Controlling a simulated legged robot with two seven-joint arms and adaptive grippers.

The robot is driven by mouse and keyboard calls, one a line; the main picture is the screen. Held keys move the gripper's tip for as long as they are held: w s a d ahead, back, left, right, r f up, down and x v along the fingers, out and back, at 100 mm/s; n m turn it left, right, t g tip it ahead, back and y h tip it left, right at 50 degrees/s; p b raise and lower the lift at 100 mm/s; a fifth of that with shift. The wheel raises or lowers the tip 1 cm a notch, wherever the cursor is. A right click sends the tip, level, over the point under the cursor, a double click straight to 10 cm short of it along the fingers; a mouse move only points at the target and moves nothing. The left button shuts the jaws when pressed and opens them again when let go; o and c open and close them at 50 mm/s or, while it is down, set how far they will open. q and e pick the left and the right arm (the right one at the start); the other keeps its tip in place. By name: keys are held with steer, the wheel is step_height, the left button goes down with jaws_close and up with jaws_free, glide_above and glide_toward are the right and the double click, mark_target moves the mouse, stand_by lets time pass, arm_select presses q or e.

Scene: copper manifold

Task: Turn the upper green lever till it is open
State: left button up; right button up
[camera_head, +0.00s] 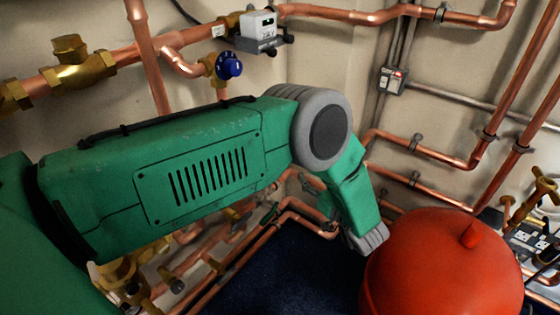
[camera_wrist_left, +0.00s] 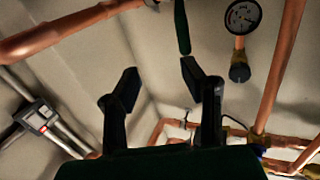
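In the left wrist view a slim dark green lever (camera_wrist_left: 182,28) hangs from the top edge of the picture. Its lower end is close to the right-hand finger of my left gripper (camera_wrist_left: 159,76). I cannot tell whether they touch. The two dark fingers stand wide apart, with nothing seen held between them. The lever's pivot and valve are out of frame. In the head view my green left arm crosses from the left and bends down towards the red tank. The fingers cannot be made out there, and I cannot identify the lever. My right gripper is not in view.
A round red tank (camera_head: 440,270) stands at the lower right of the head view. Copper pipes (camera_head: 340,14) run along the walls. A blue-handled valve (camera_head: 229,66) is above my arm. A pressure gauge (camera_wrist_left: 243,17) and a vertical copper pipe (camera_wrist_left: 279,70) are right of my fingers.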

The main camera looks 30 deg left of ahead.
arm_select(q)
steer(key=a+n+g+b, duration=0.1)
steer(key=a, duration=0.3)
steer(key=w+a+n+g+y, duration=0.1)
steer(key=a, duration=0.3)
steer(key=w+a+r+g+b, duration=0.1)
steer(key=a, duration=0.3)
steer(key=shift+w+a+n+y+b, duration=0.1)
steer(key=shift+w+n+y+b, duration=0.1)
steer(key=shift+n+y+b, duration=0.15)
jaws_close()
